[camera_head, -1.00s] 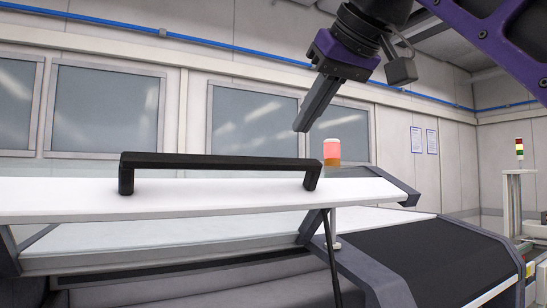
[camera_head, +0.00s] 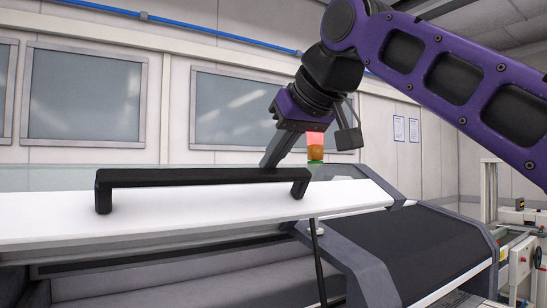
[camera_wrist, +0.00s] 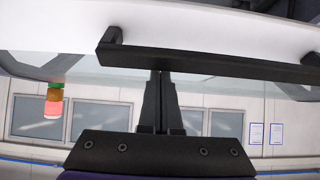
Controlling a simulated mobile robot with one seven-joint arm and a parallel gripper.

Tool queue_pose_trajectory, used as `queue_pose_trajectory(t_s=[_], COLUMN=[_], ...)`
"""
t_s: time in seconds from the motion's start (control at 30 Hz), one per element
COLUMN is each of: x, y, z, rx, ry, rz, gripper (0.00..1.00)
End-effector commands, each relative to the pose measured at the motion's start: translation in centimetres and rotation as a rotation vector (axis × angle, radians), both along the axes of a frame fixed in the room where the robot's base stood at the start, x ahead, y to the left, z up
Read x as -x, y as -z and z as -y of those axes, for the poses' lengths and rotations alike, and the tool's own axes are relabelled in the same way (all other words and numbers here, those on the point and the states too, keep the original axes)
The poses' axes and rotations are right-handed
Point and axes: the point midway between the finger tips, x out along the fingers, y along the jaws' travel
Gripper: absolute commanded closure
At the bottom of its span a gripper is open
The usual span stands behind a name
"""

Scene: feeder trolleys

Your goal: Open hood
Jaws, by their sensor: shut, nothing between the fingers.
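The hood (camera_head: 200,208) is a white panel across the left and middle of the head view, with a long black bar handle (camera_head: 195,176) near its front edge. My gripper (camera_head: 268,163) is shut and empty. Its fingers point down and left, with the tips at or just behind the handle's right part. In the wrist view, which is upside down, the shut fingers (camera_wrist: 161,80) reach the edge of the handle (camera_wrist: 215,60); the hood (camera_wrist: 220,25) lies beyond. I cannot tell whether the tips touch the handle.
A thin black strut (camera_head: 319,262) stands under the hood's right side. A signal lamp (camera_head: 315,146) is behind the gripper. A dark sloped cover (camera_head: 415,255) lies to the right, with machine parts (camera_head: 520,265) beyond. A windowed wall (camera_head: 240,108) is behind.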

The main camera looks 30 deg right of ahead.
Motion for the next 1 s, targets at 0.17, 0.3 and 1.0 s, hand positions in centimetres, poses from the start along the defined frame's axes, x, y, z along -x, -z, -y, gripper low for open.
queue_pose_trajectory(t_s=[0.17,0.3,1.0], x=[0.2,0.2,2.6], y=[0.0,0.0,5.6], z=[0.0,0.0,0.1], rx=[0.001,0.001,0.0], ry=[-0.001,-0.001,0.001], rz=[-0.001,-0.001,0.104], gripper=[1.0,1.0,1.0])
